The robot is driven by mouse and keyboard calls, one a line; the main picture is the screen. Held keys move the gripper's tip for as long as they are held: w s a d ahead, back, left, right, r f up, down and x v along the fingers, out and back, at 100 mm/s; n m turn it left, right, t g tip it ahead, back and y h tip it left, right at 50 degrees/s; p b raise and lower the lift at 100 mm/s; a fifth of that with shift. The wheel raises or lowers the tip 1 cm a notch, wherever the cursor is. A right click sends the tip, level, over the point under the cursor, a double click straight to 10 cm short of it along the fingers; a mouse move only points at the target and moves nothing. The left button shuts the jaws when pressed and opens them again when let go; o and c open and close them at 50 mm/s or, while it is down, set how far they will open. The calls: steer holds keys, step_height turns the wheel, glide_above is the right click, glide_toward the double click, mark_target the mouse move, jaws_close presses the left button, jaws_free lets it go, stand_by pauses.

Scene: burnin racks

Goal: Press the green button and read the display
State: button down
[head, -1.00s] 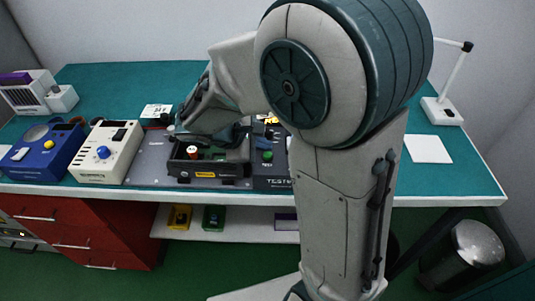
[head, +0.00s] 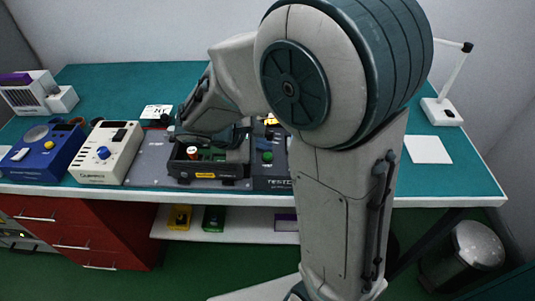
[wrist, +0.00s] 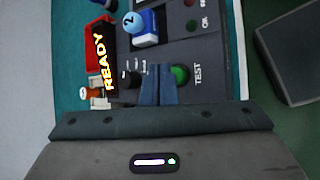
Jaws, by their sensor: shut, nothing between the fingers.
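The green button (wrist: 180,75) sits on the dark tester panel beside the word TEST in the wrist view. It also shows in the head view (head: 267,157), right of the black tray. My gripper (wrist: 157,85) is shut and empty, its fingertips beside the button on its left in the wrist view. I cannot tell whether they touch the panel. The display (wrist: 104,62) shows READY in lit yellow letters, turned sideways in the wrist view. In the head view my arm hides much of the tester.
A blue knob marked 2 (wrist: 134,23) stands on a block near the display. In the head view, a cream box (head: 106,153) and a blue box (head: 45,153) stand to the left. A white sheet (head: 428,149) lies on open bench at the right.

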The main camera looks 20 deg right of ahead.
mark_target(263, 160)
steer(key=shift+f, duration=0.1)
stand_by(0.5)
steer(key=shift+f+b, duration=0.35)
steer(key=shift+b, duration=0.1)
steer(key=shift+f+b, duration=0.4)
steer(key=shift+f, duration=0.05)
stand_by(0.4)
steer(key=shift+r, duration=0.1)
steer(key=shift+r+p, duration=0.65)
steer(key=shift+r, duration=0.15)
step_height(263, 160, up, 5)
steer(key=p, duration=0.3)
steer(key=shift+p, duration=0.4)
stand_by(0.6)
